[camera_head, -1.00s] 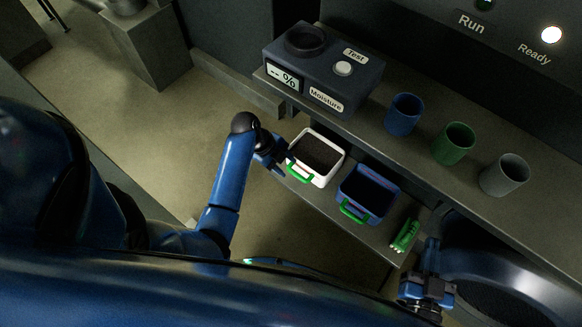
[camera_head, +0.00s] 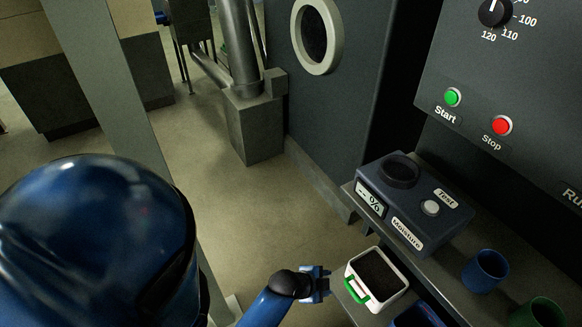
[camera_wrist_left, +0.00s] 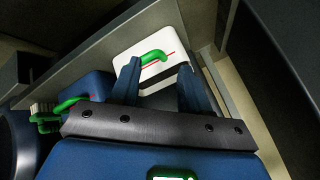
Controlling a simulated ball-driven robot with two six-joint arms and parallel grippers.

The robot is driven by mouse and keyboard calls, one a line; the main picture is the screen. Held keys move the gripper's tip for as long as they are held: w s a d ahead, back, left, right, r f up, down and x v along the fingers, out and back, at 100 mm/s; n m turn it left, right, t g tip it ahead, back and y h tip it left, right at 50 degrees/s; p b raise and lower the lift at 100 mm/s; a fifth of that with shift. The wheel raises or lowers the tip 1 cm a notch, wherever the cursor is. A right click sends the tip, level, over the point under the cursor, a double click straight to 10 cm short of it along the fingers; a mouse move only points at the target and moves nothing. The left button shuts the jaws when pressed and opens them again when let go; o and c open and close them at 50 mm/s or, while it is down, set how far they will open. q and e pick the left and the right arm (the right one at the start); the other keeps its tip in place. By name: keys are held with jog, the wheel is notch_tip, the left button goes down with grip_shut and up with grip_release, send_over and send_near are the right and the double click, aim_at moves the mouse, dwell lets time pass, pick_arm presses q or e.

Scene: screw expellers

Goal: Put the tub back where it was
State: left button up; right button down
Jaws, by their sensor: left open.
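The white tub (camera_head: 388,303) with a green handle (camera_head: 357,290) and dark material inside sits on the lower shelf in the head view. My left gripper (camera_head: 316,284) is just left of it, on the handle side, apart from the tub. In the left wrist view the white tub (camera_wrist_left: 148,46) and its handle are ahead of the open, empty fingers (camera_wrist_left: 160,78). A blue tub (camera_head: 418,315) stands beside the white one, mostly cut off in the head view. It also shows in the left wrist view (camera_wrist_left: 98,84). My right gripper is out of view.
The moisture meter (camera_head: 415,205) stands on the upper shelf, with a blue cup (camera_head: 485,271) and a green cup (camera_head: 540,312) to its right. A green brush (camera_wrist_left: 45,118) lies beyond the blue tub. Open floor (camera_head: 230,205) is left of the shelves.

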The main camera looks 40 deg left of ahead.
pick_arm(q)
jog(key=s+r+n+t+y, duration=0.1)
jog(key=s+r+n+t, duration=0.4)
jog(key=r, duration=0.5)
jog(key=s+a+r+n+t+y, duration=0.1)
jog(key=s+r+n+t, duration=0.4)
jog(key=s+r, duration=0.3)
jog(key=shift+s+r+n, duration=0.35)
jog(key=shift+r+n, duration=0.45)
jog(key=shift+r, duration=0.1)
